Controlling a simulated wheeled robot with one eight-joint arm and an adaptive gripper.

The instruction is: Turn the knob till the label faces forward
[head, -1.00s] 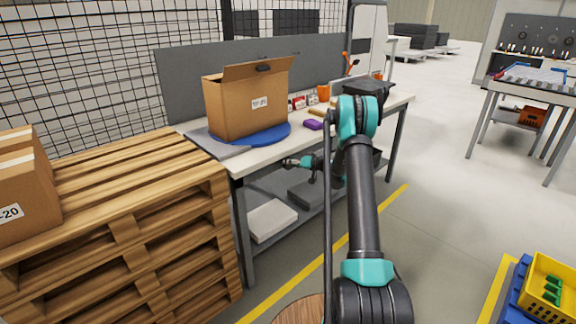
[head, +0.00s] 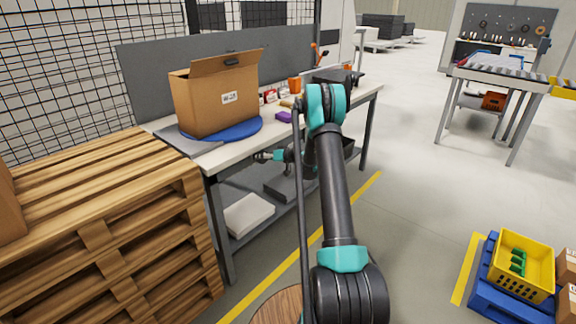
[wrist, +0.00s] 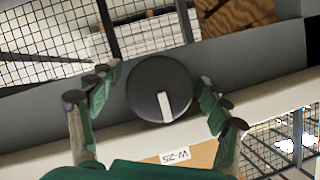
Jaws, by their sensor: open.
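The round black knob (wrist: 150,75) with a white pointer bar (wrist: 164,107) sits on a grey face below the tabletop edge in the upside-down wrist view. The bar points toward the picture's bottom. My gripper (wrist: 157,78) is open, with its green and black fingers to both sides of the knob; I cannot tell whether they touch it. In the head view my gripper (head: 266,156) is small, below the table edge, and the knob is not discernible. An open cardboard box (head: 200,112) stands on a blue disc (head: 240,131). Its W-25 label (head: 229,97) faces the front, toward the camera.
The workbench (head: 215,158) also carries small items and an orange cup (head: 294,85). A white box (head: 248,215) lies on its lower shelf. Stacked pallets (head: 110,220) stand close at left. A yellow crate (head: 528,262) is at lower right. The floor between is clear.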

